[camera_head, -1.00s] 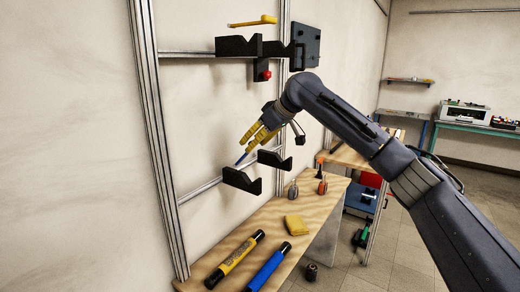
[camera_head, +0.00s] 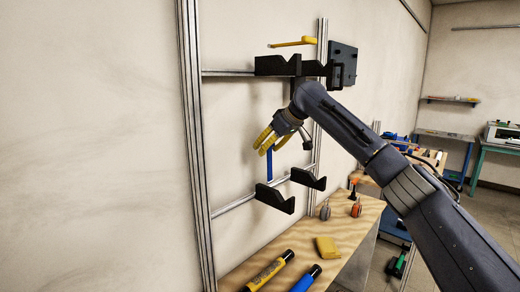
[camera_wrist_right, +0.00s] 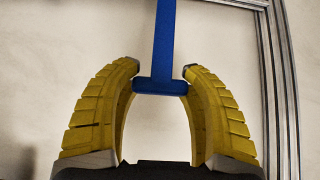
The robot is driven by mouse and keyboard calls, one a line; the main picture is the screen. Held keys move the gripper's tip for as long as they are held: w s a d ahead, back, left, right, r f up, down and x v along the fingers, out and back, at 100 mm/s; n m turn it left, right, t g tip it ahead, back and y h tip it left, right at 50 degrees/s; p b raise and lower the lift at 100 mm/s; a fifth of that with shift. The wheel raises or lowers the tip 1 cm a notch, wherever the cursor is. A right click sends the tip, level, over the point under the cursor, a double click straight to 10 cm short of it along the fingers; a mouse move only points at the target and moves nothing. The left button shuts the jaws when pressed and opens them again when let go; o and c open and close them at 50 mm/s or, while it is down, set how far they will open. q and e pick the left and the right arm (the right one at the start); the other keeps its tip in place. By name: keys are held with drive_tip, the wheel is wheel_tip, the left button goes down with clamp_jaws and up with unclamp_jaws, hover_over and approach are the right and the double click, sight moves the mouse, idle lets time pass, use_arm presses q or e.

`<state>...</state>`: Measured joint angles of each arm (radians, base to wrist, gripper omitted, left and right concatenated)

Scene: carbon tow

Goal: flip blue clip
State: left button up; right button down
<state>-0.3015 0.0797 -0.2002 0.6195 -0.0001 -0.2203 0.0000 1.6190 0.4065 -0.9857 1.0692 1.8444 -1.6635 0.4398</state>
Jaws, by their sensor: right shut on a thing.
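The blue clip (camera_head: 269,165) is a long, narrow piece that points downward from my right gripper (camera_head: 271,148), its lower end near the lower rail. My right gripper has yellow ribbed fingers, shut on the upper end of the clip. In the right wrist view, the blue clip (camera_wrist_right: 165,40) ends in a crossbar between the fingertips (camera_wrist_right: 160,78), and its bar runs out past the top edge. I cannot tell whether the clip touches the rail. A yellow clip (camera_head: 295,42) sticks out level near the top of the frame. My left gripper is not in view.
Black V-notched brackets sit on the upper rail (camera_head: 277,66) and the lower rail (camera_head: 274,198). The wall at left is bare.

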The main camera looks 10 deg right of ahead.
drive_tip(key=shift+w+a+r, duration=0.2)
drive_tip(key=shift+w+r, duration=0.1)
drive_tip(key=shift+r, duration=0.2)
drive_tip(key=c, duration=1.1)
unclamp_jaws()
drive_tip(key=o, duration=0.6)
drive_tip(key=shift+f, duration=0.3)
drive_tip(key=shift+v, duration=6)
